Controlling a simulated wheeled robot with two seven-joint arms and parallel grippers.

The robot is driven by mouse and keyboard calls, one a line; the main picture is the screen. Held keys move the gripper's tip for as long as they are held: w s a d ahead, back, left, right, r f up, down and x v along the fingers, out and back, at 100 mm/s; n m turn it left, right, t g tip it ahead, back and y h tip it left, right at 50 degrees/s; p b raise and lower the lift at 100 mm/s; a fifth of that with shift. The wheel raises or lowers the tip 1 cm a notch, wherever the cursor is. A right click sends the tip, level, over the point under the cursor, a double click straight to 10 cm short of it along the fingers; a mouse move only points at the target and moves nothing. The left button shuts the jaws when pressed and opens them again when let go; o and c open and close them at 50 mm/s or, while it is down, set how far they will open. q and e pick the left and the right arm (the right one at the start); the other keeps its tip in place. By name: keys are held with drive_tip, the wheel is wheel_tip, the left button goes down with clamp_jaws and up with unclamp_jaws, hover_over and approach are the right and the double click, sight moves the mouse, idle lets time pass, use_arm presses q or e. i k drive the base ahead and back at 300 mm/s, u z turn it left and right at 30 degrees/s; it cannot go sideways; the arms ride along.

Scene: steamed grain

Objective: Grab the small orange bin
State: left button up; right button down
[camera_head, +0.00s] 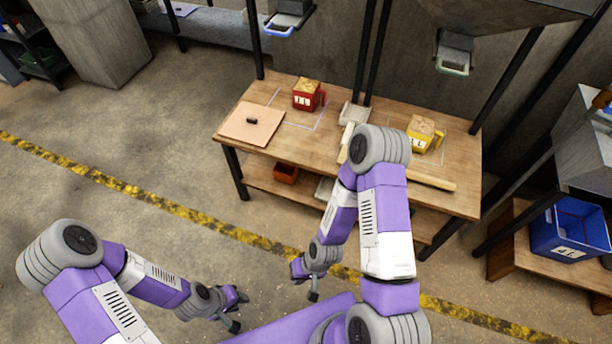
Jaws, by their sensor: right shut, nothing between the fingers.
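A small orange bin (286,173) sits on the lower shelf of the wooden table, near its left end, partly under the tabletop. My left gripper (238,313) is low in the view, above the floor in front of the table and well apart from the bin. Its fingers are too small to tell open from shut. My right gripper (312,292) is shut and empty, above the floor near the yellow line, nearer to the table but also apart from the bin.
The wooden table (240,103) carries a board (252,124), a red container (306,95) and a yellow container (421,132). A blue bin (570,229) stands on a low shelf at right. A yellow floor line (190,213) crosses open floor. My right arm hides part of the table.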

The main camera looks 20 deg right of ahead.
sight(286, 172)
drive_tip(key=z, duration=1.3)
drive_tip(key=i, duration=1)
